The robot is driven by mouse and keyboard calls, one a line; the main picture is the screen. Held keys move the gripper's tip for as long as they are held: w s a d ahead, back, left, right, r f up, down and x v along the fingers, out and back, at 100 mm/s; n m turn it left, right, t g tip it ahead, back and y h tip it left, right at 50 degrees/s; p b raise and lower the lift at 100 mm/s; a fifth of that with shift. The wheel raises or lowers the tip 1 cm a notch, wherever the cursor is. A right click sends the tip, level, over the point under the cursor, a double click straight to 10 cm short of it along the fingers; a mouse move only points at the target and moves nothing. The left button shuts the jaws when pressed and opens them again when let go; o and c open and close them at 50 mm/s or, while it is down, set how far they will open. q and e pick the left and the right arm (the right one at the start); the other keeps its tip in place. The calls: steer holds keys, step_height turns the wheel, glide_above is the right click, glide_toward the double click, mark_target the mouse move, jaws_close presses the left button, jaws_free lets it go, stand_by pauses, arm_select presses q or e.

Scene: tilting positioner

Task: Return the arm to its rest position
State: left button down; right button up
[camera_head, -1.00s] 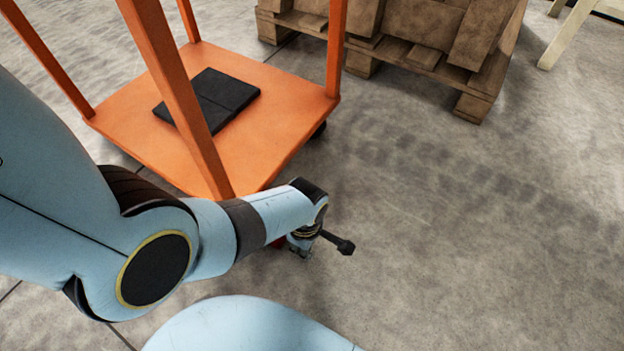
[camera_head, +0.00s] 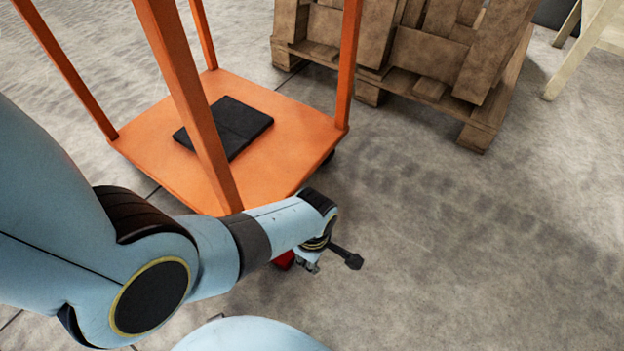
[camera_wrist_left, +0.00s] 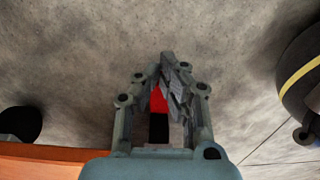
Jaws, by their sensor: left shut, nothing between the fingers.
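My left arm comes in from the left in the head view and bends down in front of an orange cart. My left gripper (camera_head: 309,266) hangs at its end above the bare floor, partly hidden by the wrist. In the left wrist view the gripper (camera_wrist_left: 168,58) has its fingertips together, with nothing held between them. A red and black thing shows through the gap between the finger linkages, beyond the gripper; I cannot tell what it is. A bit of red also shows beside the gripper in the head view. My right gripper is not in view.
The orange cart (camera_head: 282,125) with upright posts stands close behind my left arm, a black flat thing (camera_head: 228,127) on its deck. Wooden pallets (camera_head: 430,85) stand at the back. A pale-legged piece (camera_head: 578,45) is at the far right. The floor at right is clear.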

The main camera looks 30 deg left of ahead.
arm_select(q)
steer(key=shift+r+p, duration=0.7)
steer(key=shift+r, duration=0.55)
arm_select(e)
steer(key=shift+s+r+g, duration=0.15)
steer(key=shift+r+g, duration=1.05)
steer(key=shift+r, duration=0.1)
